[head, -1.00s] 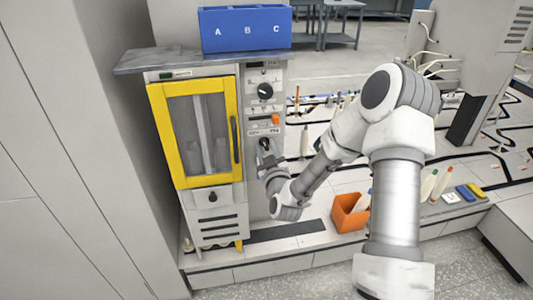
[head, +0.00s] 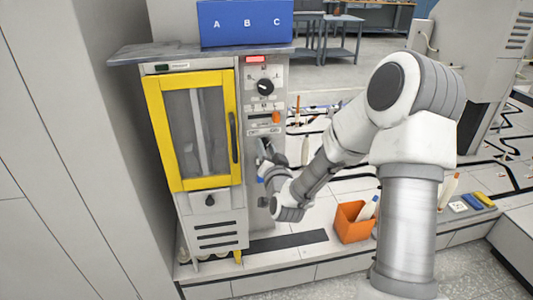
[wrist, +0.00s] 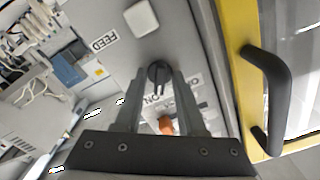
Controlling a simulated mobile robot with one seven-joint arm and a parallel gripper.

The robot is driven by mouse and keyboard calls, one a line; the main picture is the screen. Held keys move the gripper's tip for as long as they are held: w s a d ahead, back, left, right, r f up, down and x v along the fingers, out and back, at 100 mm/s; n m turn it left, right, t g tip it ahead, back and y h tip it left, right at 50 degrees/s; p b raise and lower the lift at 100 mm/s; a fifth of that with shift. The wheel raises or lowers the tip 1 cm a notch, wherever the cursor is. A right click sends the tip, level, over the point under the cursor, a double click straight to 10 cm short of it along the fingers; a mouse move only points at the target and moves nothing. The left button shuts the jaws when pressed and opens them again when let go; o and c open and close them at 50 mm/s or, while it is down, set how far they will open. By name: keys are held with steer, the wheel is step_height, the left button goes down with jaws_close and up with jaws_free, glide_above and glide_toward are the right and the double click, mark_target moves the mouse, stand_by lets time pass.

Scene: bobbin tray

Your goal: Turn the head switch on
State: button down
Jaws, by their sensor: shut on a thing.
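The control panel (head: 281,73) stands right of the yellow-framed door. A black rotary knob (wrist: 157,75) sits between the two fingertips of my gripper (wrist: 158,80) in the wrist view. My gripper is shut on this knob. In the head view my gripper (head: 267,158) is at the lower part of the panel and hides most of the knob. Lettering that seems to read ON is beside the knob, partly covered by a finger. A red lamp (head: 256,59) glows at the panel's top. A black dial (head: 265,87) is below the lamp.
An orange switch (head: 276,117) sits between the dial and my gripper; it also shows in the wrist view (wrist: 166,125). The yellow door (head: 155,130) with its black handle (wrist: 268,90) is close beside my gripper. An orange bin (head: 352,224) stands lower right.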

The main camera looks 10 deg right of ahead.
steer(key=shift+m+b, duration=0.3)
steer(key=shift+m, duration=0.5)
steer(key=c, duration=0.9)
jaws_free()
steer(key=shift+o, duration=0.2)
steer(key=shift+s, duration=0.15)
